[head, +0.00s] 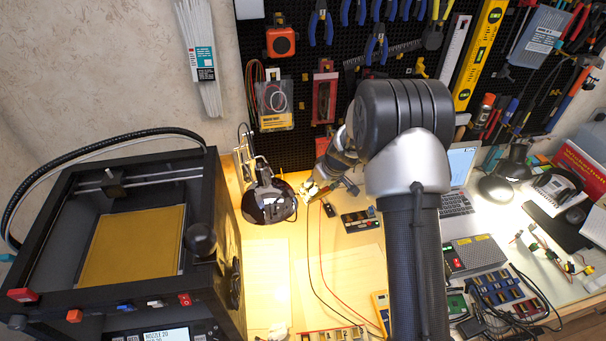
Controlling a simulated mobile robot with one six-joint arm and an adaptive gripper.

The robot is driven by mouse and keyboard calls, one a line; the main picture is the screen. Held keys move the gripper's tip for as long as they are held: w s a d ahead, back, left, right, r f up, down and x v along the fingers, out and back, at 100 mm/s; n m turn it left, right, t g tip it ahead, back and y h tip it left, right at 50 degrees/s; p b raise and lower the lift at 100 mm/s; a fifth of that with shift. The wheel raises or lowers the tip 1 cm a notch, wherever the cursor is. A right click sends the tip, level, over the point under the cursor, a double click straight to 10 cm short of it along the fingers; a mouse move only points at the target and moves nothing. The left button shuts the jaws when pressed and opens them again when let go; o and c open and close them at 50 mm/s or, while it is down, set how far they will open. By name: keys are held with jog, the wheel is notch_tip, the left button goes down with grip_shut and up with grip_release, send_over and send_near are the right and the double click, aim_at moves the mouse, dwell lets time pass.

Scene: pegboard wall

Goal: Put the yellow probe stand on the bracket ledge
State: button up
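My arm rises at the lower right of centre, bends at a large black elbow and reaches down and left. My gripper (319,188) is small and far off, low over the wooden bench just right of a dark glossy round lamp head. A small pale yellow-white thing (311,190) shows at its fingertips; I cannot tell whether it is the probe stand, or whether the fingers hold it. A small yellow piece (420,68) is on the pegboard, right of the blue-handled pliers. I cannot pick out the bracket ledge; my arm hides part of the board and bench.
The black printer (222,270) fills the left. The lamp head (268,203) stands close beside my gripper. Red and black leads (325,272) cross the bench below it. A dark box (358,219), laptop (460,170) and electronics lie right. Tools cover the pegboard (290,60).

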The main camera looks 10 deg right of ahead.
jog(key=shift+w+a+f+b, duration=0.15)
jog(key=shift+w+a+f, duration=0.45)
jog(key=shift+w, duration=0.9)
jog(key=shift+w+a+f+b, duration=0.1)
jog(key=shift+w+a+f, duration=0.5)
jog(key=shift+w, duration=0.85)
jog(key=shift+w+a+f+b, duration=0.15)
jog(key=shift+w+a+f, duration=0.45)
jog(key=shift+w, duration=0.9)
jog(key=o, duration=1)
jog(key=shift+f, duration=0.15)
jog(key=shift+c, duration=0.2)
